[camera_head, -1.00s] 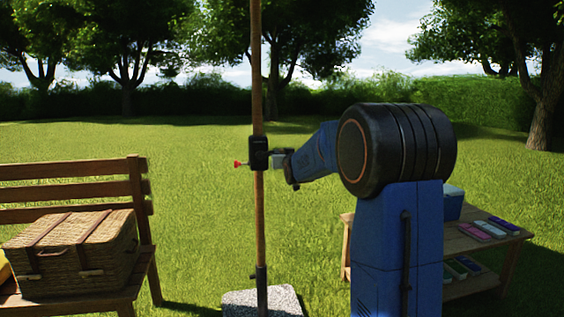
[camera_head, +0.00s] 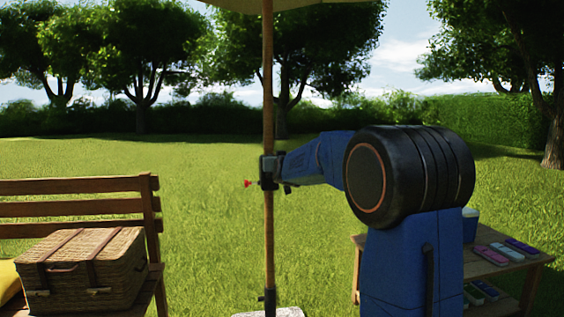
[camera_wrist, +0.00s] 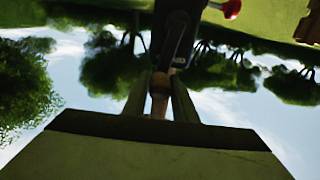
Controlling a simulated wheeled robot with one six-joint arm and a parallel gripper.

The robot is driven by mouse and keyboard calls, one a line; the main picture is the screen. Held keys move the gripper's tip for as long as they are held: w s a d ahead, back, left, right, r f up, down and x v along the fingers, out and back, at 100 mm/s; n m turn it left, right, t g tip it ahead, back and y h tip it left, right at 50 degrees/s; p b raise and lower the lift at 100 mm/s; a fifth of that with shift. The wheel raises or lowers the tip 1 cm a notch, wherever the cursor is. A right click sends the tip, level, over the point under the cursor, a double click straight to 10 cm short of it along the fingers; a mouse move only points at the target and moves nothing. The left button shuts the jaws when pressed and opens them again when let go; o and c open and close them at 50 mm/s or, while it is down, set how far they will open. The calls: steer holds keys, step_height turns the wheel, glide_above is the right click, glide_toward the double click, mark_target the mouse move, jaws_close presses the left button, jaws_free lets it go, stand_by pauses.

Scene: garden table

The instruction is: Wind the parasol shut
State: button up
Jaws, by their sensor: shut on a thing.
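The parasol's wooden pole (camera_head: 268,235) stands upright left of my arm. The edge of its pale canopy (camera_head: 290,3) shows at the top of the head view. A black crank housing (camera_head: 267,172) sits on the pole, with a red knob (camera_head: 247,183) sticking out on its left. My gripper (camera_head: 277,168) is at the housing's right side.
A wooden bench (camera_head: 80,208) on the left holds a wicker basket (camera_head: 85,268) and part of a yellow cushion (camera_head: 8,281). A low wooden table (camera_head: 515,262) with coloured flat items and a cooler (camera_head: 470,222) is at right. The parasol's base (camera_head: 285,313) is partly cut off. Grass lies open behind.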

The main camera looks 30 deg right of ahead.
steer(key=shift+w+a, duration=0.2)
steer(key=shift+a, duration=0.5)
steer(key=w+a+f, duration=0.2)
steer(key=a+f, duration=0.5)
steer(key=f, duration=0.6)
steer(key=s+d+f, duration=0.2)
steer(key=d+f, duration=0.2)
steer(key=d, duration=0.3)
steer(key=s+d+r, duration=0.2)
steer(key=d+r, duration=0.2)
steer(key=d, duration=0.3)
steer(key=shift+r, duration=0.2)
